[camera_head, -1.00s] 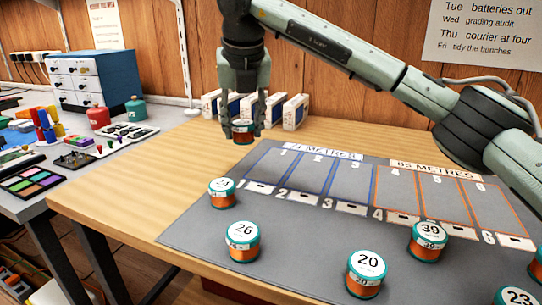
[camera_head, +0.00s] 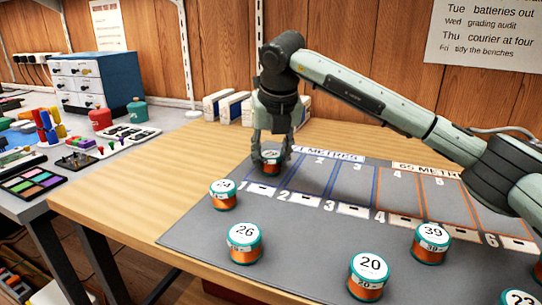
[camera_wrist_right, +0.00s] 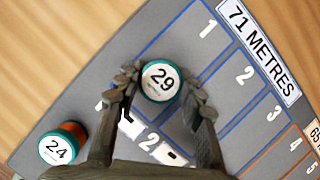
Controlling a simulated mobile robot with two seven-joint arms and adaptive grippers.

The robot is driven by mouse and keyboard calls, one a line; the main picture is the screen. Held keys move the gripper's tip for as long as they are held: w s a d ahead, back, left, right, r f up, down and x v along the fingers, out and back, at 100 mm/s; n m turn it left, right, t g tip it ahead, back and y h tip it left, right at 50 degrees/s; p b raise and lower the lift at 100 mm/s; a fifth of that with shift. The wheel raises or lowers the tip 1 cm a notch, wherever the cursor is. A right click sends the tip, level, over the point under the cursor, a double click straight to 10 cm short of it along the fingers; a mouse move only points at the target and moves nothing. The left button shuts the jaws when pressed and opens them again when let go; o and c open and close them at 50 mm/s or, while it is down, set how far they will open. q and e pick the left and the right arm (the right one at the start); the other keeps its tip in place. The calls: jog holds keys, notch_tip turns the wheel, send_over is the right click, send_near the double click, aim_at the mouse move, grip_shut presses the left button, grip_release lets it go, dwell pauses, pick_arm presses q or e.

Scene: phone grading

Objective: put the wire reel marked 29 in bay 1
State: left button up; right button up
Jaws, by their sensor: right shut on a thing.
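The wire reel marked 29 (camera_wrist_right: 160,82) is upright, teal-rimmed with a white top, between the fingers of my right gripper in the right wrist view. In the head view the right gripper (camera_head: 271,150) is shut on this reel (camera_head: 271,162), at the near part of bay 1. Bay 1 (camera_wrist_right: 185,48) is a blue-outlined strip on the grey mat, the leftmost under the 71 METRES label. In the wrist view the reel covers part of the lines around bays 1 and 2. I cannot tell whether the reel touches the mat. My left gripper is not in view.
Reel 24 (camera_head: 222,194) stands just left of the bay row. Reels 26 (camera_head: 244,243), 20 (camera_head: 368,276) and 39 (camera_head: 430,243) stand along the front of the mat (camera_head: 310,250). White and blue boxes (camera_head: 232,106) stand behind the mat. Bays 2 and 3 look empty.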

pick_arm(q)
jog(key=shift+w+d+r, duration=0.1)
pick_arm(e)
jog(key=shift+f, duration=0.1)
jog(key=o, duration=1.1)
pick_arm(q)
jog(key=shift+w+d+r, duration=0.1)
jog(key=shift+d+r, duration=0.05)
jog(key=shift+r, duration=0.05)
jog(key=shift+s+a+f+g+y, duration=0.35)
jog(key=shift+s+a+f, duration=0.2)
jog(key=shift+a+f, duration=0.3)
pick_arm(e)
jog(key=v, duration=1.2)
jog(key=shift+w, duration=0.1)
